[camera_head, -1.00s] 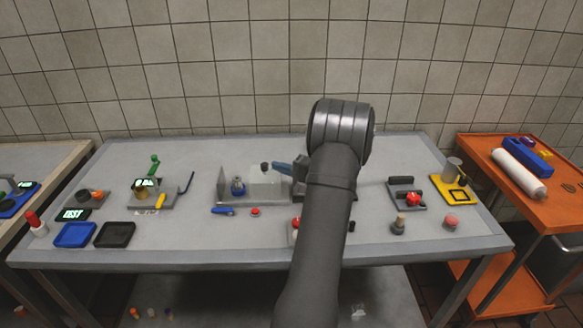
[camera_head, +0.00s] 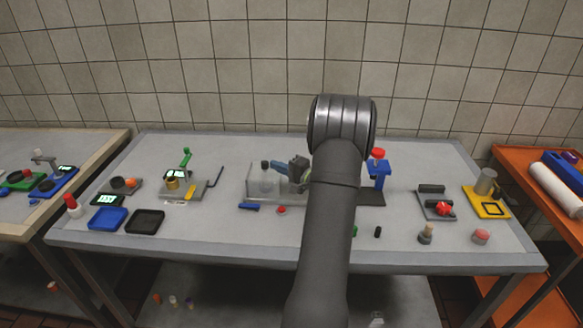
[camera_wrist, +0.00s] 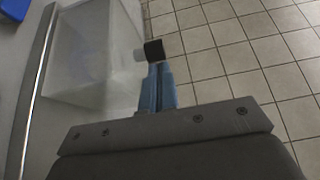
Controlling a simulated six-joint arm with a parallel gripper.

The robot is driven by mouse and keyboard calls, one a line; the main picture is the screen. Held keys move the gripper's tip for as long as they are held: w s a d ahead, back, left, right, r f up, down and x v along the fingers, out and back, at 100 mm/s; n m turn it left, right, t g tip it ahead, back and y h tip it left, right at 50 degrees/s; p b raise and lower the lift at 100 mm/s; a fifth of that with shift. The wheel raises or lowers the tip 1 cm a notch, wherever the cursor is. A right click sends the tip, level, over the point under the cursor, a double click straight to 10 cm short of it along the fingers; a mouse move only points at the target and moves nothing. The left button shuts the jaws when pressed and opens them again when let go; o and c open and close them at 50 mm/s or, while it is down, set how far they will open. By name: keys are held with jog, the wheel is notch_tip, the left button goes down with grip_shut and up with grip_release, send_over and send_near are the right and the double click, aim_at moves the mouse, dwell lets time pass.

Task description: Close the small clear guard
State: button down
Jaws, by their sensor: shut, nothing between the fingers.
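The small clear guard (camera_head: 256,184) is a see-through box at the middle of the table. It stands around a grey metal part, which shows faintly through it. In the wrist view the guard (camera_wrist: 95,45) fills the upper left. A black-and-white knob (camera_wrist: 150,51) is at the guard's right side; its dark end also shows in the head view (camera_head: 264,163). My gripper (camera_wrist: 154,68) has its blue fingers shut and empty, with the tips at the knob, seemingly touching it. In the head view my gripper (camera_head: 273,166) reaches in from the right.
A blue lever (camera_head: 250,206) and a red button (camera_head: 281,210) lie in front of the guard. A blue stand with a red top (camera_head: 378,153) is right of my arm. A fixture with a green handle (camera_head: 186,158) stands left.

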jog(key=shift+a+r, duration=0.1)
jog(key=shift+a, duration=0.3)
jog(key=shift+d, duration=0.1)
jog(key=w+d+v, duration=0.1)
jog(key=w+v, duration=0.1)
jog(key=v, duration=1.1)
jog(key=shift+w+d, duration=0.25)
jog(key=shift+d, duration=0.15)
jog(key=x, duration=0.4)
jog(key=s+x, duration=0.1)
jog(key=x, duration=0.3)
jog(key=s+a+x, duration=0.1)
jog(key=x, duration=0.3)
jog(key=shift+w+a, duration=0.1)
jog(key=shift+a, duration=0.4)
